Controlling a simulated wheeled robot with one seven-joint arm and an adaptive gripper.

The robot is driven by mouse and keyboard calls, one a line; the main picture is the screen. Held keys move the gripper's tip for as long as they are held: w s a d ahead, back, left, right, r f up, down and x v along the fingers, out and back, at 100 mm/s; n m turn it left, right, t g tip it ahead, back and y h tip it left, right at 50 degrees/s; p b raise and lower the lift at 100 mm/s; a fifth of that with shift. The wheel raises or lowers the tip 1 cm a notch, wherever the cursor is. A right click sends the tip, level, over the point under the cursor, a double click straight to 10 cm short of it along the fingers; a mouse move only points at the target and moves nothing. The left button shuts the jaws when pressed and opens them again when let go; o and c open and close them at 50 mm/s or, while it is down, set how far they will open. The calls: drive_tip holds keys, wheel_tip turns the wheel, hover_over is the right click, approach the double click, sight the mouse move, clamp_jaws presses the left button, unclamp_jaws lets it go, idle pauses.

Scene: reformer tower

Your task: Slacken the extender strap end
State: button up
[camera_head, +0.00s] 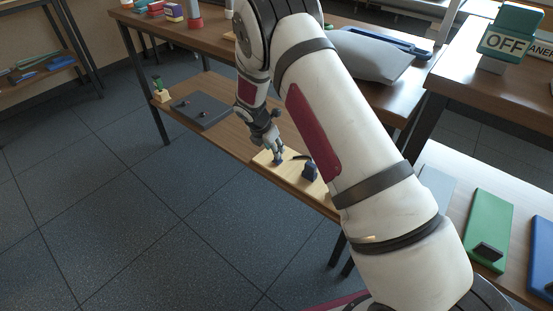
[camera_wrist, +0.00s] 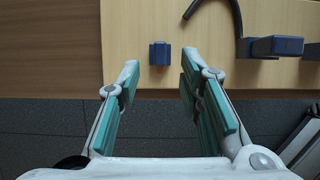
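A pale wooden board (camera_head: 290,177) lies on the low shelf; it also fills the upper wrist view (camera_wrist: 208,75). A small blue block (camera_wrist: 160,53) stands on it near its front edge. A dark strap (camera_wrist: 238,20) curves down to a larger blue piece (camera_wrist: 270,47) at the right, which shows in the head view too (camera_head: 309,172). Which part is the extender strap end I cannot tell for sure. My gripper (camera_wrist: 160,72) is open, its teal-padded fingertips apart on either side of the small block's near side. In the head view my gripper (camera_head: 274,146) is over the board.
A grey plate (camera_head: 203,109) and a small green-topped piece (camera_head: 158,86) lie farther left on the low shelf. A table with a grey wedge (camera_head: 370,58) stands behind my arm. An OFF sign (camera_head: 503,44) and a green board (camera_head: 488,225) are at the right. The floor at left is clear.

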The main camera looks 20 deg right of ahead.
drive_tip(key=b+x, duration=0.2)
drive_tip(key=x, duration=0.3)
drive_tip(key=shift+d+f, duration=0.1)
drive_tip(key=shift+f, duration=0.25)
drive_tip(key=shift+c, duration=0.3)
